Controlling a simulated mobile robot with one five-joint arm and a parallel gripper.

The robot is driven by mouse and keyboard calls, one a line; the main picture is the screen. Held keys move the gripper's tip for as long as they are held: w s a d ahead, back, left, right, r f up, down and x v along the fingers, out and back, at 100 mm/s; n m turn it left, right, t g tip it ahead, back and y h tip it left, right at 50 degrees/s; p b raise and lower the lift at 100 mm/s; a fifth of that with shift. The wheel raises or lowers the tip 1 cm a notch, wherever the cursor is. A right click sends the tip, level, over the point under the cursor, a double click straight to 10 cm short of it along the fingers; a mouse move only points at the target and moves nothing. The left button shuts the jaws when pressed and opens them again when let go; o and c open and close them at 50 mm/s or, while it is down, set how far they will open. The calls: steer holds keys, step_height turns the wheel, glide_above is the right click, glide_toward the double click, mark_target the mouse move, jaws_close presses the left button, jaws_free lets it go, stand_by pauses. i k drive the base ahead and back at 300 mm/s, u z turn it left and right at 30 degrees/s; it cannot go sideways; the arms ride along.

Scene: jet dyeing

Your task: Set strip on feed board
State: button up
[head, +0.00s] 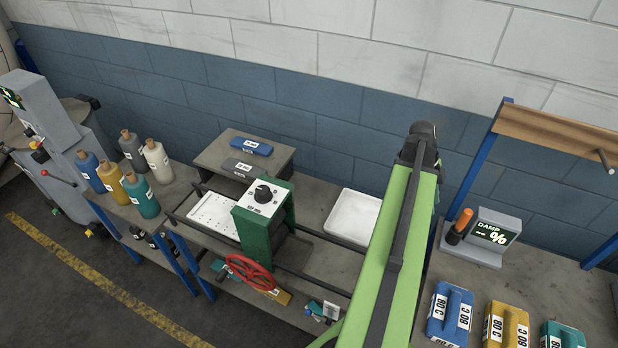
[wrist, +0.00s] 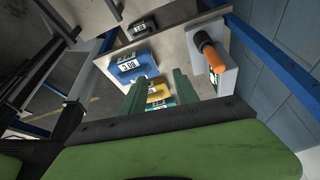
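A white perforated board (head: 214,216), which looks like the feed board, lies bare left of the green roller stand (head: 265,220) with the red handwheel (head: 250,272). I cannot make out a strip for certain. A blue labelled piece (head: 251,146) and a grey labelled piece (head: 240,168) lie on the raised shelf behind the stand. My gripper (wrist: 160,78) shows in the wrist view with two green fingers apart and nothing seen held between them. It points toward the right-hand bench. The gripper is hidden in the head view.
Blue (head: 450,314), yellow (head: 505,326) and teal labelled blocks stand on the right bench near the damp meter (head: 490,235) with its orange-handled probe (head: 460,225). A white tray (head: 354,216) is right of the stand. Several bottles (head: 141,195) stand left.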

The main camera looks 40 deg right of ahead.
mark_target(230, 215)
steer(key=u, duration=0.9)
steer(key=i, duration=2.4)
steer(key=z, duration=0.7)
